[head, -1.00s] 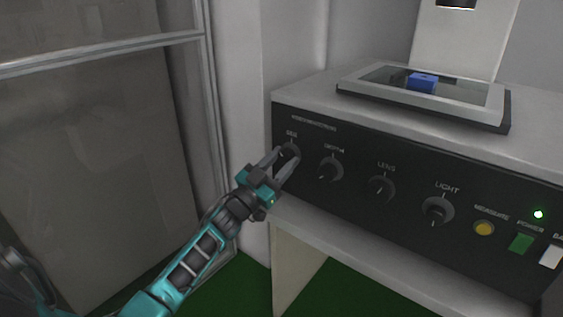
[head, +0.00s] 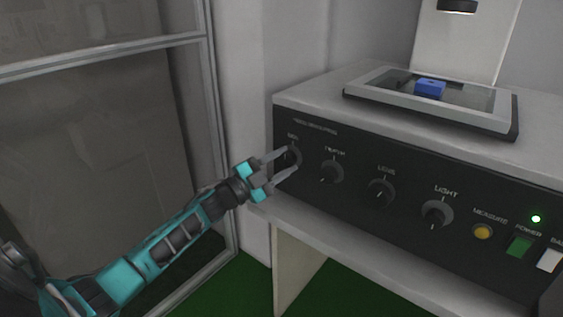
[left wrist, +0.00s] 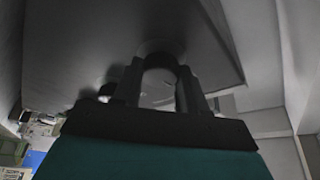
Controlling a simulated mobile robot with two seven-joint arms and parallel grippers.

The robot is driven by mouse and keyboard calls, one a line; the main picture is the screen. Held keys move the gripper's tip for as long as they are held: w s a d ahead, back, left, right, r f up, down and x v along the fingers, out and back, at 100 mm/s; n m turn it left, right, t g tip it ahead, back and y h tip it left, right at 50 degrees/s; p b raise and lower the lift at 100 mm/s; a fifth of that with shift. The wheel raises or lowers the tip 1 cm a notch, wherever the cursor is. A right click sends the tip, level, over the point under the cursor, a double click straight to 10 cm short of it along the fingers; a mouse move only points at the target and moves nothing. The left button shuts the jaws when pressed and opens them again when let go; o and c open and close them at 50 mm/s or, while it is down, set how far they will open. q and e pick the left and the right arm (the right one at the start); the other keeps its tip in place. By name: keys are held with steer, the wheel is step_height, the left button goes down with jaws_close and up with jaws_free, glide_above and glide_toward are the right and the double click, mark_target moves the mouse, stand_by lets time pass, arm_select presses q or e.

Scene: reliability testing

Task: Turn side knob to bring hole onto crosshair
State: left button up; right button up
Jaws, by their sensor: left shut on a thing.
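The side knob (head: 292,157) is the leftmost dark round knob on the machine's black front panel. My left gripper (head: 284,162) is shut on it, one finger above and one below. The left wrist view also shows the fingers (left wrist: 160,85) on either side of the round knob (left wrist: 160,52). A blue block (head: 430,88) sits on the glass stage (head: 482,97) on top of the machine. I cannot make out the hole or the crosshair. My right gripper does not show.
Depth (head: 332,170), lens (head: 381,192) and light (head: 437,214) knobs follow to the right. Beyond them are a yellow button (head: 482,232) and a green power switch (head: 520,246) under a lit green lamp (head: 536,219). A glass-panelled frame (head: 215,130) stands at the left.

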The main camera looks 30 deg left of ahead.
arm_select(q)
steer(key=shift+m, duration=0.3)
steer(key=o, duration=1.1)
steer(key=shift+c, duration=0.2)
steer(key=v, duration=1.3)
steer(key=shift+r, duration=0.2)
